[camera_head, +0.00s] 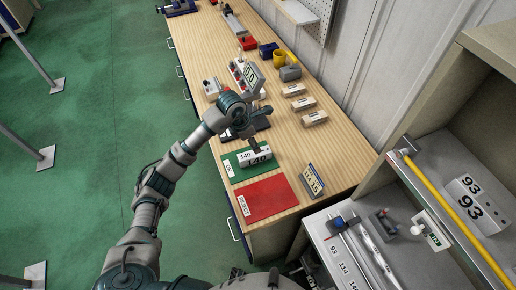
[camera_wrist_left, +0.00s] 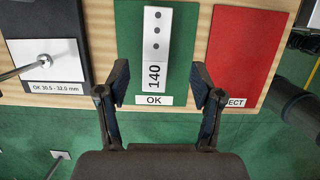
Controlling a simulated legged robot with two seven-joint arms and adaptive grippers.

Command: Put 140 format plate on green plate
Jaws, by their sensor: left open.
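The 140 format plate (camera_head: 255,156) is a white block marked 140 and lies on the green plate (camera_head: 231,169) on the wooden bench. In the left wrist view the 140 plate (camera_wrist_left: 157,48) rests on the green plate (camera_wrist_left: 128,40), above its OK label. My left gripper (camera_head: 256,147) is over the block in the head view. In the left wrist view my left gripper (camera_wrist_left: 161,85) is open, with its fingers apart on either side of the block's near end and no visible contact. My right gripper is not in view.
A red reject plate (camera_head: 266,198) lies beside the green plate. A small block marked 114 (camera_head: 314,181) stands to the right. A shelf with a 93 block (camera_head: 470,204) and a yellow bar (camera_head: 452,212) is at right.

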